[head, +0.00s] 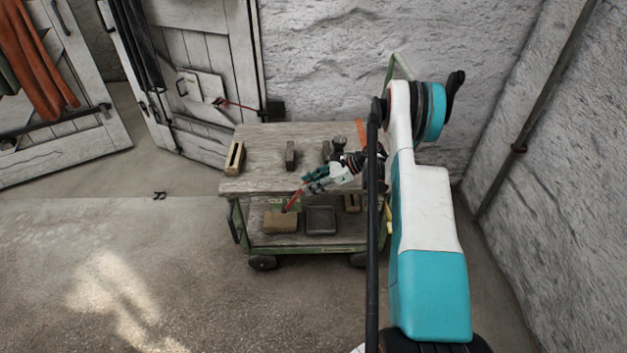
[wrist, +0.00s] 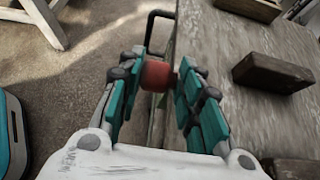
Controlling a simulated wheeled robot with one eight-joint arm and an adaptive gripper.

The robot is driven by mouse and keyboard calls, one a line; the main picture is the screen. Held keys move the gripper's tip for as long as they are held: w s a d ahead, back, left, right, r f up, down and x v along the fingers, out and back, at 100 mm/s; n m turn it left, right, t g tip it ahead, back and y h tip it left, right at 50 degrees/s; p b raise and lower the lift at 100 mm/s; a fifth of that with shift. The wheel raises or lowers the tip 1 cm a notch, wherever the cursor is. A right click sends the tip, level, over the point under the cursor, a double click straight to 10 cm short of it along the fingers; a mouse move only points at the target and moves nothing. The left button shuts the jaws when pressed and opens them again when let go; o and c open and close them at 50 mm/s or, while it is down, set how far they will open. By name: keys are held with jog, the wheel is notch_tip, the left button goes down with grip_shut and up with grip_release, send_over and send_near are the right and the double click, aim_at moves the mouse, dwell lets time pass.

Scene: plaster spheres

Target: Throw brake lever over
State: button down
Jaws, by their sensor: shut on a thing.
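The brake lever (head: 293,200) is a red bar at the near edge of a wooden-topped trolley, slanting down to the left from my gripper (head: 312,184). In the wrist view its rounded red grip (wrist: 157,75) sits between the teal fingers of my gripper (wrist: 160,88), which are shut on it. The lever's lower end is hard to make out, and the fingers cover part of the grip. The trolley (head: 262,140) has a worn grey top, a green frame and dark wheels.
A wooden block (head: 235,158) and other small blocks stand on the top. A yellowish block (head: 281,222) and a dark tray (head: 320,220) lie on the lower shelf. A rough wall (head: 330,60) is behind. Open floor (head: 120,270) lies left and in front.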

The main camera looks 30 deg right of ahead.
jog(key=shift+s+a+f, duration=0.15)
jog(key=shift+s+f, duration=0.1)
jog(key=shift+f, duration=0.05)
jog(key=c, duration=1.2)
grip_release()
jog(key=shift+c, duration=0.2)
jog(key=shift+r, duration=0.1)
jog(key=shift+r, duration=0.1)
jog(key=v, duration=1.2)
jog(key=shift+w, duration=0.1)
